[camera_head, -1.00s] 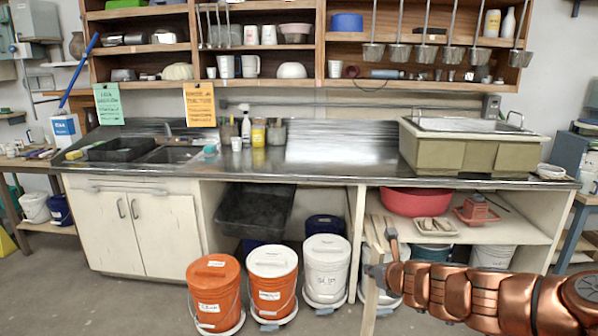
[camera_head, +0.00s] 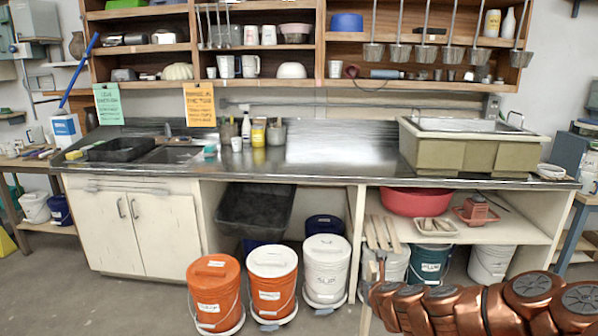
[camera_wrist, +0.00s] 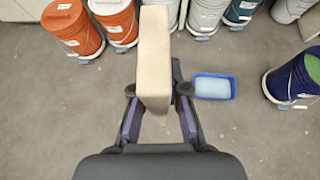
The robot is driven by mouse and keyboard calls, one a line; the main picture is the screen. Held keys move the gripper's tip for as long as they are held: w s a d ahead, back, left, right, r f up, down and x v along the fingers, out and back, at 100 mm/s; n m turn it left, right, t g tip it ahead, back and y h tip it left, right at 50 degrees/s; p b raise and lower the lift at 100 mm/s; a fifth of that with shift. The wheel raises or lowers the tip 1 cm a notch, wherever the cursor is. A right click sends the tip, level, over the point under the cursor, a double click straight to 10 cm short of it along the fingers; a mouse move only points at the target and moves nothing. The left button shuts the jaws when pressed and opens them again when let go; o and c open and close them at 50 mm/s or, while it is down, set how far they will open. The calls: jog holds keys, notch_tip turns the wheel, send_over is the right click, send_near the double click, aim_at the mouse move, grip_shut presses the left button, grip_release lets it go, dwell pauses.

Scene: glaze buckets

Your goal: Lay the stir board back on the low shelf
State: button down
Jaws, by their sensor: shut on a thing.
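The stir board (camera_wrist: 155,60) is a long pale tan piece of wood. In the wrist view it points away from my gripper (camera_wrist: 157,92), whose two fingers close on it from both sides. The low shelf (camera_head: 515,234) is the pale open shelf under the counter at right. Several similar wooden boards (camera_head: 381,232) lie at its left end, above and behind my gripper.
The shelf also bears a red basin (camera_head: 415,201), a tray (camera_head: 435,227) and a red item (camera_head: 475,210). Lidded buckets stand below and to the left, including a white one (camera_head: 326,268). In the wrist view a blue tub (camera_wrist: 213,87) and a dark blue bucket (camera_wrist: 292,82) stand on the floor.

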jog(key=shift+a+v, duration=0.2)
jog(key=shift+v, duration=1.15)
jog(key=shift+a+v, duration=0.2)
jog(key=shift+v, duration=1.1)
